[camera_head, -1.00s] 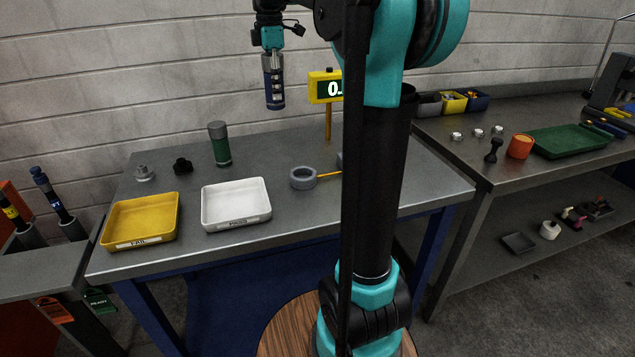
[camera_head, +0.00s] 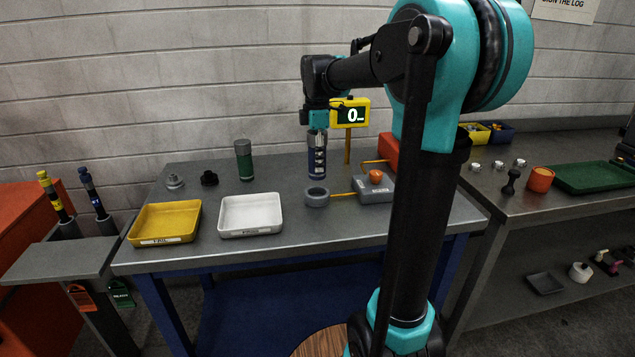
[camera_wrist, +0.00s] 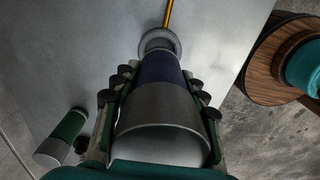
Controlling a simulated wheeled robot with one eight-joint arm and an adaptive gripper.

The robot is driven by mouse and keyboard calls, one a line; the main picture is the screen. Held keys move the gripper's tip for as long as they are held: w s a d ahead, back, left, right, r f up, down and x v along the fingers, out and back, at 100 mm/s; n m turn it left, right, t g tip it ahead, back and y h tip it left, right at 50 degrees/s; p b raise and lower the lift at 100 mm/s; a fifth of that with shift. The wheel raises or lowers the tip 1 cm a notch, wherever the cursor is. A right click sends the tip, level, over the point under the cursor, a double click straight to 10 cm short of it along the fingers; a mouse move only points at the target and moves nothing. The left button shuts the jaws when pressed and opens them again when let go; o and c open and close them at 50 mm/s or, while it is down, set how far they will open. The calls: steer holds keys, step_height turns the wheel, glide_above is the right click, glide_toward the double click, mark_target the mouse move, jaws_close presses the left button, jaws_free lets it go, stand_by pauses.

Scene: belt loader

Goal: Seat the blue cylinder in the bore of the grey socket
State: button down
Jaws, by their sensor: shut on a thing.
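My gripper (camera_head: 317,132) is shut on the blue cylinder (camera_head: 316,165), which has a silver-grey upper part and hangs upright below the gripper. The grey socket (camera_head: 316,197), a short ring, stands on the steel table, with the cylinder's lower end just behind or above it in the head view; I cannot tell the exact gap. In the wrist view the cylinder (camera_wrist: 158,75) is between the gripper fingers (camera_wrist: 160,105) and its far end overlaps the near part of the socket ring (camera_wrist: 160,38). Most of the bore is hidden there.
A green cylinder (camera_head: 245,162) stands behind the white tray (camera_head: 252,232) and the yellow tray (camera_head: 134,233). A grey box with an orange button (camera_head: 376,190) sits right of the socket, joined by a yellow cable. A display (camera_head: 350,113) on a post is close behind.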

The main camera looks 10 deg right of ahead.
steer(key=shift+f, duration=3.7)
steer(key=shift+f, duration=0.15)
steer(key=c, duration=0.8)
jaws_free()
steer(key=shift+c, duration=0.2)
step_height(320, 180, up, 12)
steer(key=shift+r, duration=0.2)
